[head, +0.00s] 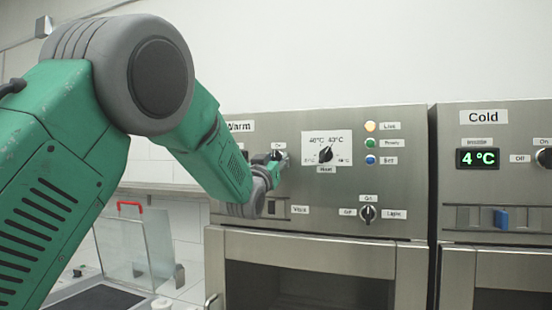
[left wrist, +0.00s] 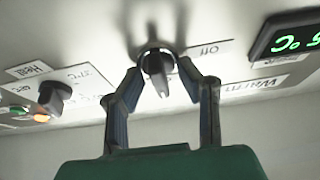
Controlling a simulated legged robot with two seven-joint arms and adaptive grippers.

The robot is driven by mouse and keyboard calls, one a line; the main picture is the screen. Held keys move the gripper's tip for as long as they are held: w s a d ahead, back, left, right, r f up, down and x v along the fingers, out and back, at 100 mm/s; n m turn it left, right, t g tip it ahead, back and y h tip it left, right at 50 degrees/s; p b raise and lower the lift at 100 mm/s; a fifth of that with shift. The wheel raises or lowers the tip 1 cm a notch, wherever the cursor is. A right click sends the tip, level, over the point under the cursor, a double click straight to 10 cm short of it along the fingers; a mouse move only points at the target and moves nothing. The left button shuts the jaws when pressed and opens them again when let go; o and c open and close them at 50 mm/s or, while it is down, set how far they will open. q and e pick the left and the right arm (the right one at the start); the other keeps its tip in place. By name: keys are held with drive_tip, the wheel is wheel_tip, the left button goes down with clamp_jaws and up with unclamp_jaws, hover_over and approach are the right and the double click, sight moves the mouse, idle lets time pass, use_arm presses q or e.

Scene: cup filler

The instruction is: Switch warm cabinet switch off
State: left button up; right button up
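The warm cabinet (head: 378,256) has a "Warm" label (head: 240,126) at its upper left. Its switch is a dark knob (left wrist: 156,68) in the left wrist view, with an "Off" label (left wrist: 205,49) beside it. In the head view the switch is mostly hidden behind my left gripper (head: 276,163). In the left wrist view the two fingers of my left gripper (left wrist: 161,70) straddle the knob, one on each side. Gaps seem to show between the fingers and the knob's pointer, so they are not visibly clamped. My right gripper is not in view.
A temperature dial (head: 326,154) and indicator lights (head: 370,143) sit right of the switch. A lower knob (head: 368,213) is below them. The cold cabinet (head: 490,192) stands at the right. A clear-sided holder with a red handle (head: 129,205) is at the lower left.

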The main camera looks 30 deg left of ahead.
use_arm(q)
clamp_jaws()
